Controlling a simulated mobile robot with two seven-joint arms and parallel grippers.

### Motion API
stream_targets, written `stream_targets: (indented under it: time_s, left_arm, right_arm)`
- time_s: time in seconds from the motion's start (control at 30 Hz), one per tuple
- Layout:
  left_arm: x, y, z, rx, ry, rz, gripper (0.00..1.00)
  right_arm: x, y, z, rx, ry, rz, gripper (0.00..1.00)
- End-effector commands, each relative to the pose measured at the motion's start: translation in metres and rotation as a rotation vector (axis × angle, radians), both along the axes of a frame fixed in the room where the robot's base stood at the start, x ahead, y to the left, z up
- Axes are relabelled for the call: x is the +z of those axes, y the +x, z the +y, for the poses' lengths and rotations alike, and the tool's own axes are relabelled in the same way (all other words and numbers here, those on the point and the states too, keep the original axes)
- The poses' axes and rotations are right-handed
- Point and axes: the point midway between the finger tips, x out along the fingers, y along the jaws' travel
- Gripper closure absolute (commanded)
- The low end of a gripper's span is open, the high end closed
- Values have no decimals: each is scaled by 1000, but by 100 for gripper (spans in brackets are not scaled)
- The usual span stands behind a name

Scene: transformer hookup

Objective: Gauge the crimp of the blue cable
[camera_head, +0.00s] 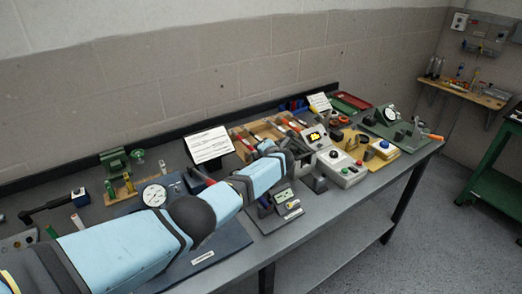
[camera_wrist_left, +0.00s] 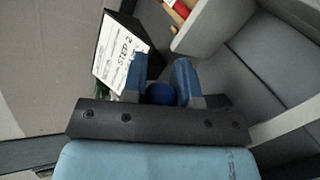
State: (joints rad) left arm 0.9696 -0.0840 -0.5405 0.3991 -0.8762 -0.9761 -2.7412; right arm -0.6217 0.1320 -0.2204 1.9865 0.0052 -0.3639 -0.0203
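My left gripper (camera_wrist_left: 161,72) shows in the left wrist view as two blue fingers standing apart. A dark blue round piece (camera_wrist_left: 160,93) sits between them near their base. I cannot tell whether it is gripped, lies behind, or belongs to the blue cable. In the head view my left arm reaches from the lower left to the middle of the bench, and its fingers are not clear there. A dial gauge (camera_head: 154,195) with a white face stands left of the arm, and a second dial (camera_head: 390,114) stands at the right end. I cannot pick out the blue cable for certain.
The grey bench (camera_head: 268,222) is crowded. A step card (camera_head: 208,145) also shows in the wrist view (camera_wrist_left: 121,55). A green table (camera_head: 493,190) is at right.

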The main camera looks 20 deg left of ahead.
Motion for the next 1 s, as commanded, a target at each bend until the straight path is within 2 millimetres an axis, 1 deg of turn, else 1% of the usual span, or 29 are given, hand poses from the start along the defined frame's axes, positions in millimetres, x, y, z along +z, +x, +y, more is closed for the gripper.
stream_targets:
  time_s: [0.03, 0.1, 0.37, 0.53, 0.67, 0.83, 1.0]
  left_arm:
    - [1, 0, 1, 1, 1, 0, 62]
    - [0, 0, 1, 2, 0, -1, 48]
    - [0, 0, 0, 0, -1, -1, 48]
    - [6, -6, -6, -1, -2, -2, 48]
    - [13, -19, -17, -2, -2, 0, 48]
    - [23, -42, -36, -1, -4, -2, 48]
    - [34, -66, -59, -1, -3, -2, 48]
  right_arm:
    - [0, 0, 0, 0, 0, 0, 100]
    - [0, 0, 0, 0, 0, 0, 100]
    - [0, 0, 0, 0, 0, 0, 100]
    - [8, 0, 0, 0, -1, 0, 100]
    - [21, 0, -2, -3, -5, -2, 100]
    - [28, 0, -4, -7, -7, -3, 100]
    - [26, -2, -5, -10, -7, 0, 100]
